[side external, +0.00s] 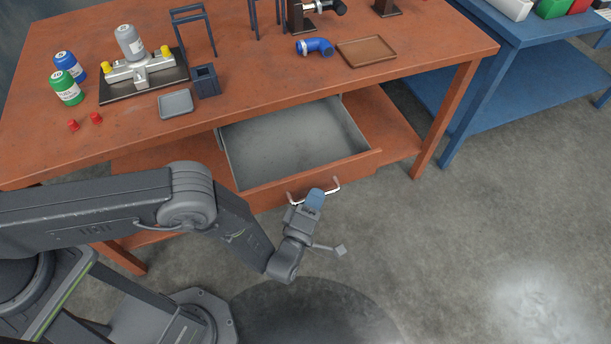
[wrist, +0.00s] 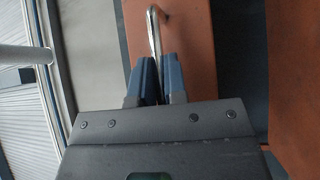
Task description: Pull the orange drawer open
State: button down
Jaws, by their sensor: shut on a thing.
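The orange drawer (side external: 262,192) stands pulled out from under the orange workbench (side external: 340,84), and its grey inside (side external: 295,140) shows empty. A silver bar handle (side external: 334,186) is on its front. My gripper (side external: 315,197) is at the handle, with its blue fingers over the middle of the bar. In the wrist view, the two blue fingers (wrist: 158,78) are shut on the handle (wrist: 154,32), in front of the orange drawer front (wrist: 185,45). The middle of the handle is hidden between the fingers.
A blue table (side external: 500,90) stands at the right. The floor right of my gripper is clear.

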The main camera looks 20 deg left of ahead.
jog(key=shift+s+d, duration=0.8)
jog(key=shift+d, duration=0.1)
jog(key=c, duration=1.2)
grip_release()
jog(key=shift+o, duration=0.2)
jog(key=s, duration=0.7)
jog(key=shift+s+f, duration=0.25)
jog(key=shift+f, duration=0.2)
